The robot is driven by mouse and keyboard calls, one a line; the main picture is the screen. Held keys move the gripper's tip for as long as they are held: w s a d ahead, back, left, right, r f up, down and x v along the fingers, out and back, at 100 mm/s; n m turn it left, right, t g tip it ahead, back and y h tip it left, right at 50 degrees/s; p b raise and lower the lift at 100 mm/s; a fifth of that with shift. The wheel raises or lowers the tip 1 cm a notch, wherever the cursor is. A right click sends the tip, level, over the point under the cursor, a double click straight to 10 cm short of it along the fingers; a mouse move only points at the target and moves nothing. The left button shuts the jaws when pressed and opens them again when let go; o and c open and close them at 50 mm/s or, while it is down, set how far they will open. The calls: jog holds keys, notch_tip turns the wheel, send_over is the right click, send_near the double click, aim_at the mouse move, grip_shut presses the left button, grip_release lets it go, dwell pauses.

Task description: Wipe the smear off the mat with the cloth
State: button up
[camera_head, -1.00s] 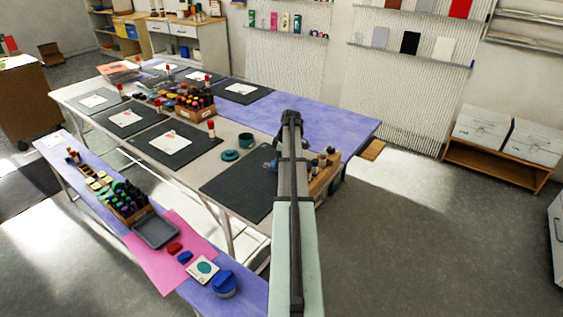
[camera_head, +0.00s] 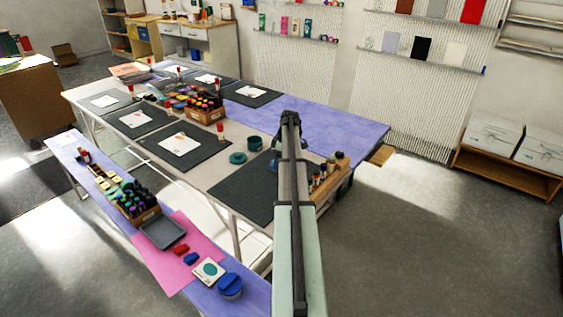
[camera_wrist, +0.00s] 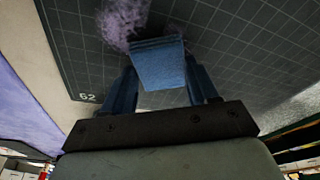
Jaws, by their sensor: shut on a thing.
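My gripper (camera_wrist: 160,85) is shut on a folded blue cloth (camera_wrist: 160,62) in the wrist view. The cloth is over the dark gridded mat (camera_wrist: 240,50); I cannot tell if it touches the mat. A pale purple smear (camera_wrist: 122,20) lies on the mat at the top, just beyond and left of the cloth.
A teal jar (camera_head: 254,142) and its round lid (camera_head: 238,158) stand behind the mat. A wooden box of bottles (camera_head: 328,178) stands right of my arm. Other dark mats with white sheets (camera_head: 180,144) lie farther left. A purple bench (camera_head: 75,160) runs along the left.

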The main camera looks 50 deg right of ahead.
aim_at(272, 160)
jog(key=shift+w, duration=1.6)
jog(key=shift+w+a+v, duration=0.1)
jog(key=shift+w+v, duration=0.05)
jog(key=shift+v, duration=0.65)
jog(key=shift+w+a+v, duration=0.1)
jog(key=shift+w+v, duration=0.05)
jog(key=shift+v, duration=0.7)
jog(key=shift+w+a+v, duration=0.1)
jog(key=shift+w+v, duration=0.05)
jog(key=shift+v, duration=0.65)
jog(key=shift+r, duration=0.1)
